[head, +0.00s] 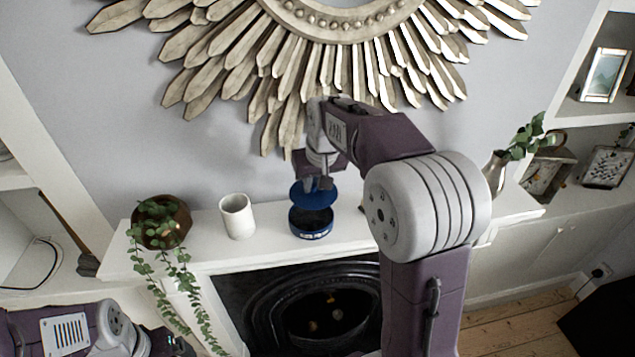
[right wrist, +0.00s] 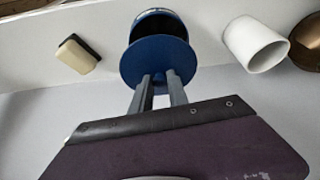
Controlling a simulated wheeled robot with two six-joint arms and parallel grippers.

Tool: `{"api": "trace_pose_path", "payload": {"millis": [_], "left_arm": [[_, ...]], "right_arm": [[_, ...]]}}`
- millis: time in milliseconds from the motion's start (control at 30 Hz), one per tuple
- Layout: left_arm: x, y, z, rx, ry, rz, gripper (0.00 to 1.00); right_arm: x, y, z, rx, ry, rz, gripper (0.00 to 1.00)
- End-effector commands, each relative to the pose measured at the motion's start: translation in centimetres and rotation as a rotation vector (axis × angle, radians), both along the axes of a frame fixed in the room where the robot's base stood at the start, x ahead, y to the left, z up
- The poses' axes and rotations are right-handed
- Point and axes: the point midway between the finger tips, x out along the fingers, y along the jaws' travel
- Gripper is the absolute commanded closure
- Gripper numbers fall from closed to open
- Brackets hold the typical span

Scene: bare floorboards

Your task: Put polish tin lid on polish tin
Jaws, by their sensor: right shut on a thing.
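The polish tin (head: 311,233) is a round, open, blue tin standing upright on the white mantel shelf. Its dark inside shows, and it also appears in the right wrist view (right wrist: 158,14), partly behind the lid. The polish tin lid (head: 301,194) is a flat blue disc, held above the tin and apart from it in the head view. My right gripper (head: 319,184) is shut on the lid; in the right wrist view its two fingers (right wrist: 160,80) meet the lid's near edge (right wrist: 153,62). My left arm shows at the lower left, but its fingers are out of view.
On the mantel shelf (head: 265,247), a white cup (head: 237,217) stands left of the tin, and a brown pot with a trailing plant (head: 162,222) is further left. A black-and-cream block (right wrist: 77,54) lies on the other side. A sunburst mirror frame (head: 240,65) hangs behind.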

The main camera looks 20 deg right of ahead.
Motion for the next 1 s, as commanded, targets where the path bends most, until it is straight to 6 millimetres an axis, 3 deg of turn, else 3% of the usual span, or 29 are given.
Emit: {"api": "trace_pose_path", "payload": {"millis": [500,1000], "left_arm": [[0.0,0.0,-5.2,0.000,0.000,0.000,0.08],[0.0,0.0,-5.2,0.000,0.000,0.000,0.08]], "right_arm": [[0.0,0.0,-5.7,0.001,0.001,-0.001,1.00],[0.0,0.0,-5.9,0.000,0.000,-0.001,1.00]]}}
